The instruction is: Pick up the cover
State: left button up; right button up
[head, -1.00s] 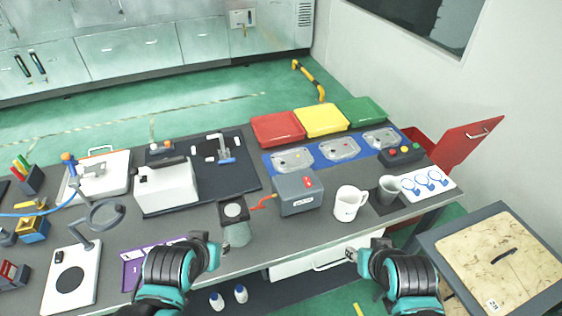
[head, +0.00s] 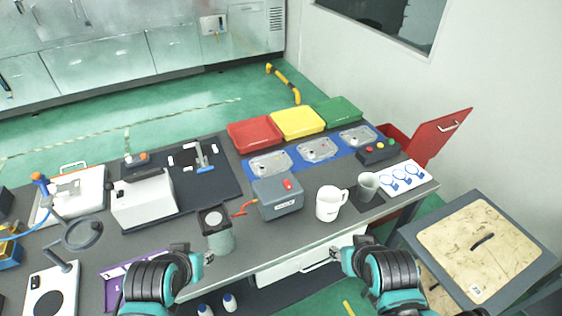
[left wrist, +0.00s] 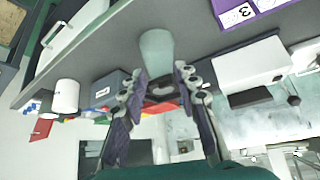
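No single thing is plainly marked as the cover. Several silvery castings lie on the blue mat (head: 294,158), among them a left one (head: 270,165), a middle one (head: 313,150) and a right one (head: 357,136). My left gripper (head: 207,251) is at the table's front edge, just below a grey-green canister (head: 220,240). In the left wrist view its fingers (left wrist: 161,80) are apart and empty, with the canister (left wrist: 156,48) beyond. My right gripper (head: 337,254) hangs off the front edge, apart from everything; its fingertips are too small to read.
Red (head: 254,133), yellow (head: 297,122) and green (head: 338,111) trays stand at the back. A red door (head: 440,138) stands open at the right.

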aim_at(315, 150)
jog(key=i+l+u, duration=0.1)
jog(key=l, duration=0.3)
jog(key=i+l, duration=0.25)
jog(key=l, duration=0.15)
jog(key=i+l+u, duration=0.15)
jog(key=l, duration=0.2)
jog(key=i+l+u, duration=0.1)
jog(key=l, duration=0.35)
